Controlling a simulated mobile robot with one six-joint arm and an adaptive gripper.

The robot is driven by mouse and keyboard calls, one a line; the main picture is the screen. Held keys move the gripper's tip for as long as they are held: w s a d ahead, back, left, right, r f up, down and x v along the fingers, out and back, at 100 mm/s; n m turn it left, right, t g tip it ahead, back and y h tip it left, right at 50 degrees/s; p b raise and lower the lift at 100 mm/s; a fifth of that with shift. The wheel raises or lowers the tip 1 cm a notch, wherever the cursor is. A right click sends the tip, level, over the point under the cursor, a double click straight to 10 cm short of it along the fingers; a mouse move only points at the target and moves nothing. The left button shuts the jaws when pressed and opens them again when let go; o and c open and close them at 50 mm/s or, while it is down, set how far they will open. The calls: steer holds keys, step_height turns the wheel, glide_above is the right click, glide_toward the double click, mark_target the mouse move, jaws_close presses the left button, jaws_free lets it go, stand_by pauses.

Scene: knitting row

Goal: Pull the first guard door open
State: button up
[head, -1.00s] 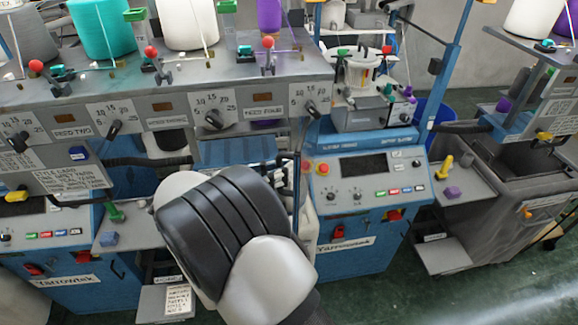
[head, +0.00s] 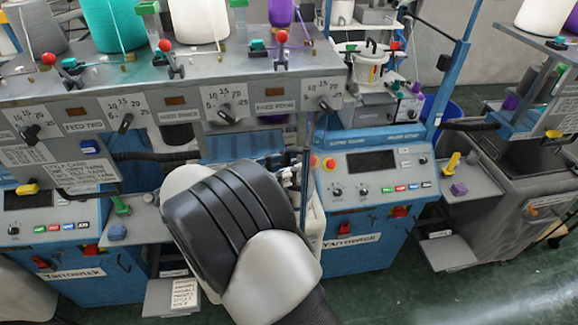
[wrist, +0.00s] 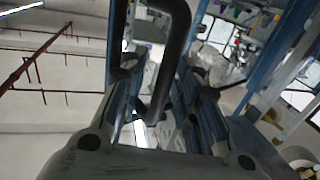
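A black curved bar handle (wrist: 176,62) shows in the wrist view, between the two fingers of my gripper (wrist: 160,95). The fingers stand apart, with gaps beside the bar. I cannot tell if either finger touches it. In the head view my arm's wrist covers the middle machine, and only a small part of my gripper (head: 291,178) shows past it. The guard door itself is mostly hidden there, and I cannot make out its panel or how far it stands open.
A grey machine bed (head: 170,85) with dials, red-knobbed levers and yarn cones runs across the left. Blue control cabinets stand at left (head: 70,255) and right (head: 370,205) of my arm. A grey bin (head: 505,190) stands far right. Green floor (head: 400,295) is clear at lower right.

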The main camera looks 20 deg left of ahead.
stand_by(0.3)
steer(key=v, duration=1.2)
steer(key=shift+w, duration=0.1)
